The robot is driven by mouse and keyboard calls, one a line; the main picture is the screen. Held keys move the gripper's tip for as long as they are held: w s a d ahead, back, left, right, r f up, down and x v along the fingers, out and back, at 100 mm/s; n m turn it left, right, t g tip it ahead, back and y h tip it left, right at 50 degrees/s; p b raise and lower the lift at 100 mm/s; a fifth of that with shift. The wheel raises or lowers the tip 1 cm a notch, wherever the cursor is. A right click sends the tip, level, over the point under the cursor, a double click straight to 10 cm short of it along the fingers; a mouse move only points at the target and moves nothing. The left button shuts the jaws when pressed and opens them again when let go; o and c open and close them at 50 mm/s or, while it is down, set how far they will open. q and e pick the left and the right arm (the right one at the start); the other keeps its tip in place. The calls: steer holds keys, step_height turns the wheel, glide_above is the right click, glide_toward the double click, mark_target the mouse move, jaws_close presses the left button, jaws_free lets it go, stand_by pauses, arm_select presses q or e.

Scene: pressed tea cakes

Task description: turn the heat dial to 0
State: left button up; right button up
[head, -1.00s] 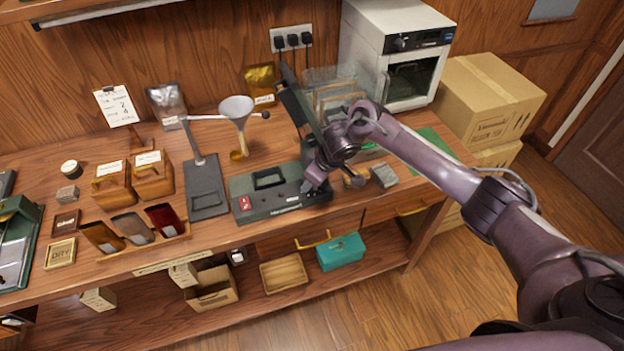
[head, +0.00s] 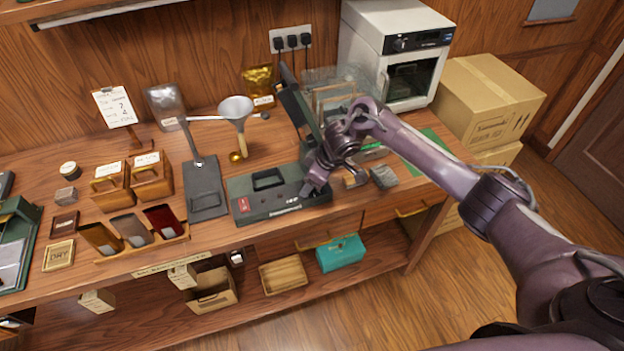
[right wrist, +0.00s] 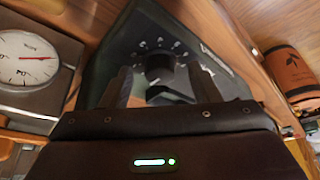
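The heat dial (right wrist: 160,65) is a black knob ringed by small white marks on a dark green panel, seen in the right wrist view. The marks are too small to read and I cannot tell its setting. In the head view the dark green sealer-like machine (head: 262,207) stands on the bench, and my right gripper (head: 306,192) is at its right end, hiding the dial. In the right wrist view my right gripper (right wrist: 163,88) has its two fingers apart, one on each side of the knob, with a gap visible. My left gripper is not in view.
A round white gauge with a red needle (right wrist: 26,58) is left of the panel. A brown canister (right wrist: 292,72) is at right. The machine's raised arm (head: 296,105) stands behind my gripper. A grey block (head: 384,177) lies to the right, a dark scale-like stand (head: 206,190) to the left.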

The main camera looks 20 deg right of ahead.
steer(key=b+v, duration=0.1)
steer(key=v, duration=0.6)
steer(key=shift+r, duration=0.35)
steer(key=shift+s+d, duration=0.1)
steer(key=shift+d, duration=0.05)
